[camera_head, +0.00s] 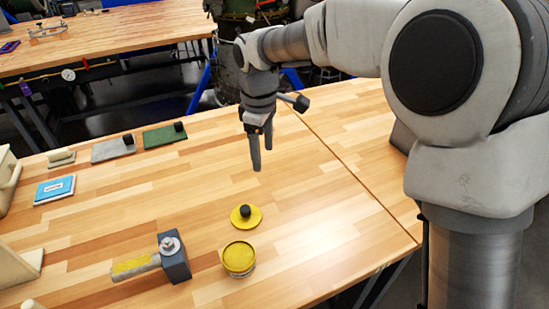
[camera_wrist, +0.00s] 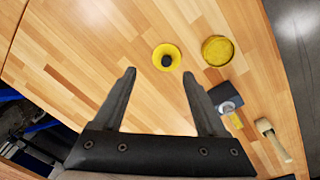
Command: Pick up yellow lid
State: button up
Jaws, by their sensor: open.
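The yellow lid (camera_head: 246,217) is a flat yellow disc with a black knob, lying on the wooden table. In the wrist view the lid (camera_wrist: 166,58) lies beyond my fingertips, between their lines and nearer the right one. A round container with a yellow top (camera_head: 239,258) stands just in front of the lid; it also shows in the wrist view (camera_wrist: 217,51). My gripper (camera_head: 255,169) is open and empty, pointing down above the table, behind the lid and apart from it. Its two fingers are spread in the wrist view (camera_wrist: 159,75).
A hammer-like tool with a dark block head (camera_head: 175,258) lies left of the container. Grey (camera_head: 113,150) and green (camera_head: 164,137) plates with black knobs and a blue box (camera_head: 55,189) sit at the left. The table (camera_head: 320,215) is clear right of the lid.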

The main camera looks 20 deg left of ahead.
jog(key=a+f+n, duration=0.2)
jog(key=a+f, duration=0.3)
jog(key=a, duration=0.1)
send_over(244, 208)
jog(key=shift+g, duration=0.4)
notch_tip(244, 208, down, 12)
jog(key=shift+s+f, duration=0.1)
jog(key=shift+f+p, duration=0.65)
jog(key=shift+f, duration=2.1)
grip_shut()
